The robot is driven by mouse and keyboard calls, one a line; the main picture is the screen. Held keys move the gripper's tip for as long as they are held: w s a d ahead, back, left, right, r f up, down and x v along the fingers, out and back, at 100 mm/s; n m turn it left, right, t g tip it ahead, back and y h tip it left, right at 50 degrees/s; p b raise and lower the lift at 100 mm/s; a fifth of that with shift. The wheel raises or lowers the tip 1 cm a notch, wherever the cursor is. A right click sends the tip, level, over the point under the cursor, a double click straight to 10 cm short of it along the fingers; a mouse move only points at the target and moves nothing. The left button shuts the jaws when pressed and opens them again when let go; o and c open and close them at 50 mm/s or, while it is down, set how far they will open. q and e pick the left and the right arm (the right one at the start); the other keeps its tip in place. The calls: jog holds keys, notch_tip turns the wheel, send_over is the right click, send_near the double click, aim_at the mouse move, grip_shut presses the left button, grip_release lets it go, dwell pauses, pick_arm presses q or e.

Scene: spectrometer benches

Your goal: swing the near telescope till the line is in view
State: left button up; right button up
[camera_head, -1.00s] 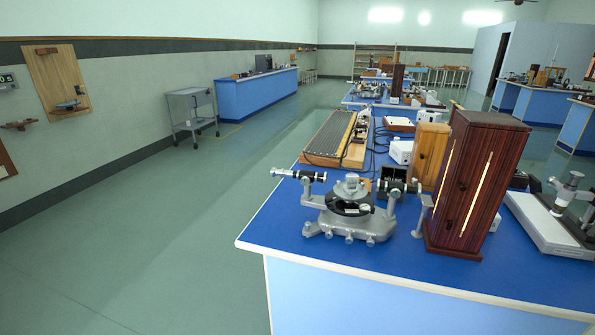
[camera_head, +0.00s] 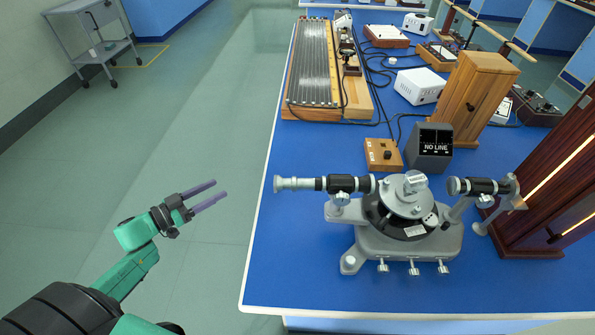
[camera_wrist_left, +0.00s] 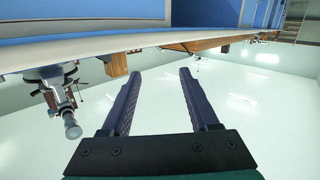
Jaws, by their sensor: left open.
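The spectrometer (camera_head: 408,240) stands on the blue bench top, with a round table in its middle. Its telescope (camera_head: 318,184) points left, its silver eyepiece end close to the bench's left edge. A second tube (camera_head: 478,187) is on the right side. A dark display box (camera_head: 432,146) behind it reads "NO LINE". My left gripper (camera_head: 220,188) is open and empty, out over the floor left of the bench, apart from the telescope. In the left wrist view the open fingers (camera_wrist_left: 160,74) have nothing between them, and the telescope's eyepiece (camera_wrist_left: 72,128) shows at left. My right gripper is not in view.
A dark wooden cabinet (camera_head: 548,190) with glowing slits stands right of the spectrometer. A small wooden box (camera_head: 383,155), a wooden case (camera_head: 470,95) and a ribbed track (camera_head: 312,65) lie behind it, with cables. The floor left of the bench is clear; a grey cart (camera_head: 95,40) stands far left.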

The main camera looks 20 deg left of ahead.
pick_arm(q)
jog(key=s+d+r+m+g+h, duration=0.2)
jog(key=d+r+m+g+h, duration=0.15)
jog(key=d+r+h, duration=0.45)
jog(key=m+g, duration=0.4)
jog(key=g, duration=0.2)
send_near(291, 183)
jog(key=shift+h, duration=0.4)
jog(key=p+x, duration=0.1)
jog(key=x, duration=0.6)
jog(key=f+p+x, duration=0.1)
jog(key=x, duration=0.2)
jog(key=shift+w+d+f+p, duration=0.2)
jog(key=shift+w+p, duration=0.1)
jog(key=shift+w, duration=0.2)
jog(key=shift+w+d+f, duration=0.1)
jog(key=shift+d, duration=0.25)
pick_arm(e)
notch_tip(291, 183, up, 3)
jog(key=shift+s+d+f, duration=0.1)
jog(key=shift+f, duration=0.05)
pick_arm(q)
jog(key=shift+c, duration=0.3)
grip_shut()
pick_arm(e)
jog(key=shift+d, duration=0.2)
pick_arm(q)
jog(key=shift+t, duration=0.25)
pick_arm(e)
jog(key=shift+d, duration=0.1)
